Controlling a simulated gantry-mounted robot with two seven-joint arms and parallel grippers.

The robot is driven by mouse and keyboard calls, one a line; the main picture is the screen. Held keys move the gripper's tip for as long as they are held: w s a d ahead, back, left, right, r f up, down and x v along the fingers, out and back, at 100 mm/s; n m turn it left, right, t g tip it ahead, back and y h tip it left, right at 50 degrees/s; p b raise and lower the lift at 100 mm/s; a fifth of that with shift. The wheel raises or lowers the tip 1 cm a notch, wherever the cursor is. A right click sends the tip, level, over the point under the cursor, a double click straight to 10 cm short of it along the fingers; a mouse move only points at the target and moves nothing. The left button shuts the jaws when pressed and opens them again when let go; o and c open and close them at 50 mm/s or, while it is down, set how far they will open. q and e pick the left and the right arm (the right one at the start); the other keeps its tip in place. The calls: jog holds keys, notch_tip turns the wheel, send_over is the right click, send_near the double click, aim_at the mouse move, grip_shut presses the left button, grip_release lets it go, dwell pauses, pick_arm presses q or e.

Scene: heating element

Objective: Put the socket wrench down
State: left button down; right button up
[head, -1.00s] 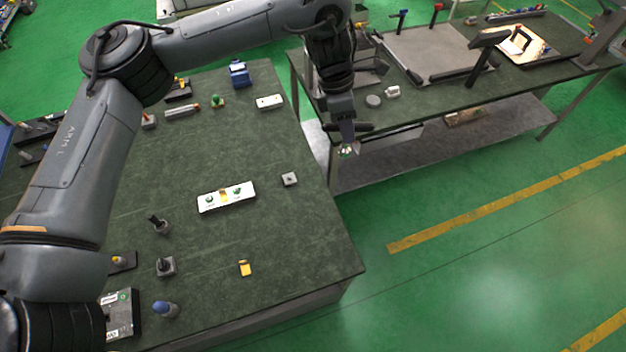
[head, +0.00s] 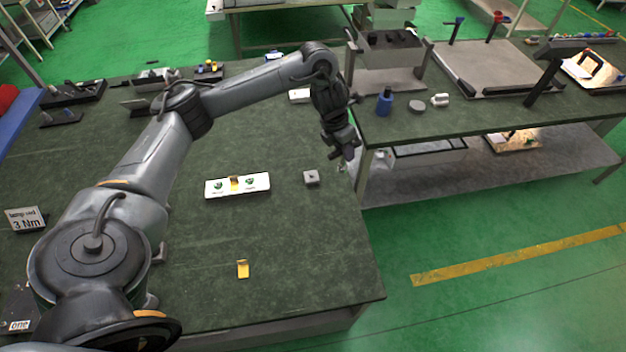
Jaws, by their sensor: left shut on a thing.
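My left gripper (head: 345,155) hangs over the right edge of the near green-topped table (head: 300,245), close to the gap before the second table. It is shut on a small dark thing, which I take to be the socket wrench; the fingers hide most of it and its shape is not clear. A small grey block (head: 311,177) lies on the near table just left of and below the gripper, apart from it. My right gripper is not in view.
A white panel with green parts (head: 237,187) and a small yellow piece (head: 243,269) lie on the near table. A blue bottle-like thing (head: 385,103) and a grey disc (head: 417,106) stand on the second table (head: 470,120). The near table's front right is clear.

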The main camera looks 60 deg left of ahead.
pick_arm(q)
jog(key=shift+s+f, duration=0.3)
jog(key=shift+f, duration=0.45)
jog(key=shift+s+a+f+b, duration=0.65)
jog(key=shift+a+f+b, duration=0.15)
jog(key=shift+a+f, duration=1.05)
jog(key=shift+s+a+f+b, duration=0.6)
jog(key=shift+a+f+b, duration=0.15)
jog(key=shift+a+f, duration=1.1)
jog(key=shift+s+a+f+b, duration=0.65)
jog(key=shift+a+f+b, duration=0.15)
jog(key=shift+a+f, duration=1.05)
jog(key=shift+f, duration=0.15)
jog(key=c, duration=0.8)
grip_release()
